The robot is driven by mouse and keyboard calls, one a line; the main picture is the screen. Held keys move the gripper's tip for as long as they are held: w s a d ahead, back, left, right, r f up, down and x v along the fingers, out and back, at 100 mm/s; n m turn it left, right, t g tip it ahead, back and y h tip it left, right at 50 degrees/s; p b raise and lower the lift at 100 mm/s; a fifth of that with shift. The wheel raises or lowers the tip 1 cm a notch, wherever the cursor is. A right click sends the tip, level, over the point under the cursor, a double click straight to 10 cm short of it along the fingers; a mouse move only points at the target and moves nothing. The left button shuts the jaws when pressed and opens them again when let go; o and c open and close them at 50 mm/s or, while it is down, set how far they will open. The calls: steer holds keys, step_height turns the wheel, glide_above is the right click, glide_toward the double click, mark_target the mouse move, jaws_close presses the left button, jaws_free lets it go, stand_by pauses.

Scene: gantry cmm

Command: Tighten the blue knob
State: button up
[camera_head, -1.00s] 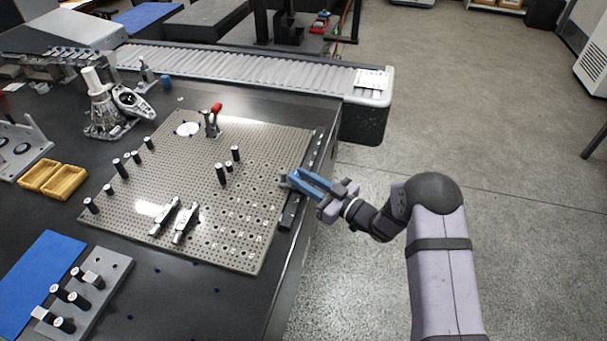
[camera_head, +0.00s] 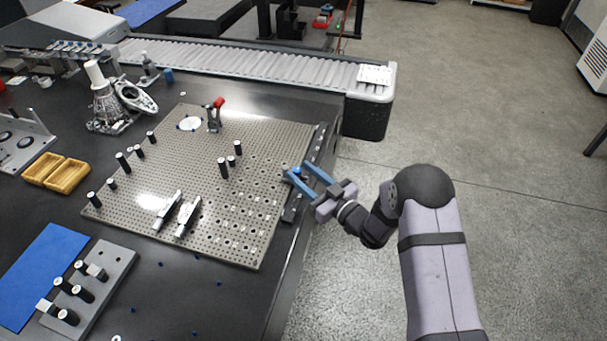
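My gripper (camera_head: 303,172) has long blue fingers and is open. It reaches in from the right, over the dark rail (camera_head: 317,150) along the right edge of the perforated plate (camera_head: 160,175). A small blue spot, which looks like the blue knob (camera_head: 296,171), shows at the rail between or just beyond the fingertips. The fingers partly hide it, and I cannot tell whether they touch it. Nothing is visibly held.
Several black posts (camera_head: 223,168), two metal clamps (camera_head: 187,216) and a red-handled clamp (camera_head: 214,115) stand on the plate. Yellow bins (camera_head: 68,175) and a blue mat (camera_head: 40,275) lie left. A roller conveyor (camera_head: 235,63) runs behind. Open floor lies right.

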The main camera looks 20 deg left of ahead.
steer(key=shift+d, duration=0.1)
steer(key=v, duration=0.7)
steer(key=shift+b, duration=0.45)
steer(key=shift+s, duration=0.1)
